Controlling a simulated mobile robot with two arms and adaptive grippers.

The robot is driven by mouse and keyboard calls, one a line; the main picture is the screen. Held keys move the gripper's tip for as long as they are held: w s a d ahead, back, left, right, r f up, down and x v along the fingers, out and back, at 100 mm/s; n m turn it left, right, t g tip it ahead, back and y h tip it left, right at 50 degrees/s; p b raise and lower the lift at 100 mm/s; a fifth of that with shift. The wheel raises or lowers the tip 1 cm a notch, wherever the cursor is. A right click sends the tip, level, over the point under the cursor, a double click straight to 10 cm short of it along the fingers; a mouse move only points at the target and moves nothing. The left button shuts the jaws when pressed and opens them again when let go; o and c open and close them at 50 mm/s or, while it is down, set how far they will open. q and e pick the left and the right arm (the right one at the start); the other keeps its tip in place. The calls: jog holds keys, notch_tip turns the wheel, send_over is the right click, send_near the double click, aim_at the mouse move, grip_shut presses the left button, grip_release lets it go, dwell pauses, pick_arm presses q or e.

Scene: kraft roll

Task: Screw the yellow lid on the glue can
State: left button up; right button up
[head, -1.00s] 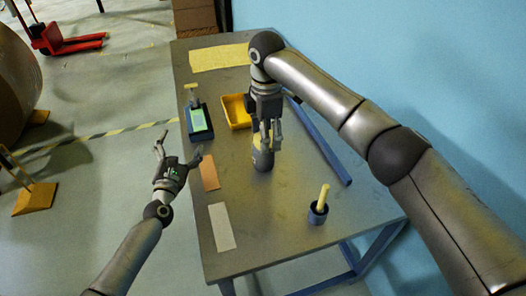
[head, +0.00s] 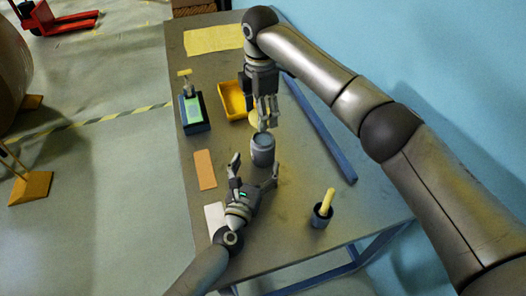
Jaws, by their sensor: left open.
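The glue can (head: 263,152) is a small grey-blue cylinder standing upright on the table, its dark top showing. My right gripper (head: 265,122) points down just behind and above the can. Its fingers are closed on the yellow lid (head: 254,118), partly hidden behind them; the lid is apart from the can. My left gripper (head: 256,166) is open and empty, close to the near side of the can, with one finger to its left and one to its right. I cannot tell whether a finger touches the can.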

pick_arm(q)
jog(key=shift+x, duration=3.6)
jog(key=shift+f, duration=0.1)
jog(key=c, duration=1.6)
jog(key=shift+o, duration=0.2)
pick_arm(e)
send_over(261, 141)
jog(key=shift+f, duration=2.55)
jog(key=shift+f, duration=0.85)
jog(key=shift+f, duration=0.55)
